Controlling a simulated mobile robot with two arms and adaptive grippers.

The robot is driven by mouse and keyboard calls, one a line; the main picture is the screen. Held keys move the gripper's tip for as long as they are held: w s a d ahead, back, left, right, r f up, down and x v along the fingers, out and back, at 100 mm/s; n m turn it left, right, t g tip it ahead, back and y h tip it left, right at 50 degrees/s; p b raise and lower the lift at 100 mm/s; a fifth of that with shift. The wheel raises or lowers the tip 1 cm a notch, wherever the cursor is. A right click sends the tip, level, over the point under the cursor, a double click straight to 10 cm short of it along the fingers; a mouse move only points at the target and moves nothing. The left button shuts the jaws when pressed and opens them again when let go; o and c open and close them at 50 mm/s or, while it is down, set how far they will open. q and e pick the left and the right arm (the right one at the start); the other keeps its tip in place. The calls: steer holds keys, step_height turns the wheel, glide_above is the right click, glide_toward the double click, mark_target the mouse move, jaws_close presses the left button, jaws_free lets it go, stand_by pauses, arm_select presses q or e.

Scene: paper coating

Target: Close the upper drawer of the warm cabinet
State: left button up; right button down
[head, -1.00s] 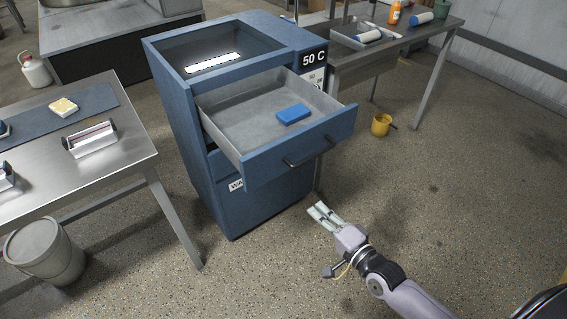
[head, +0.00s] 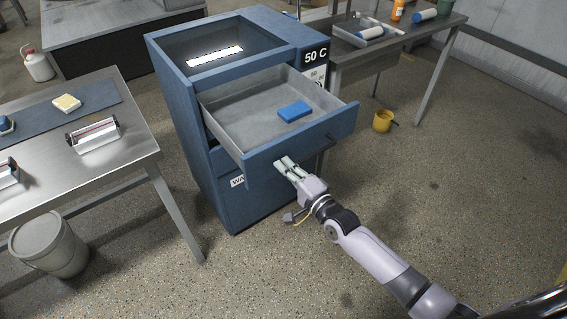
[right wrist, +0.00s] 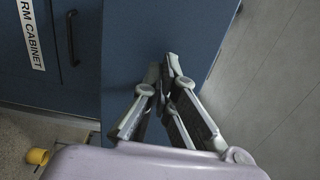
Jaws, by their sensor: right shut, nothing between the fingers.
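The warm cabinet (head: 186,125) is a blue box with a dark glass top panel. Its upper drawer (head: 305,130) is pulled far out, and a blue block (head: 294,111) lies inside. My left gripper is not in view.
A steel table (head: 130,152) with a roller tool and a pale block stands left, with a bin (head: 48,246) below. Another table (head: 400,42) stands at the back right. A yellow mug (head: 383,121) is on the floor.

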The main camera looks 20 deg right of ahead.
steer(key=shift+w+a, duration=0.15)
steer(key=shift+w, duration=0.35)
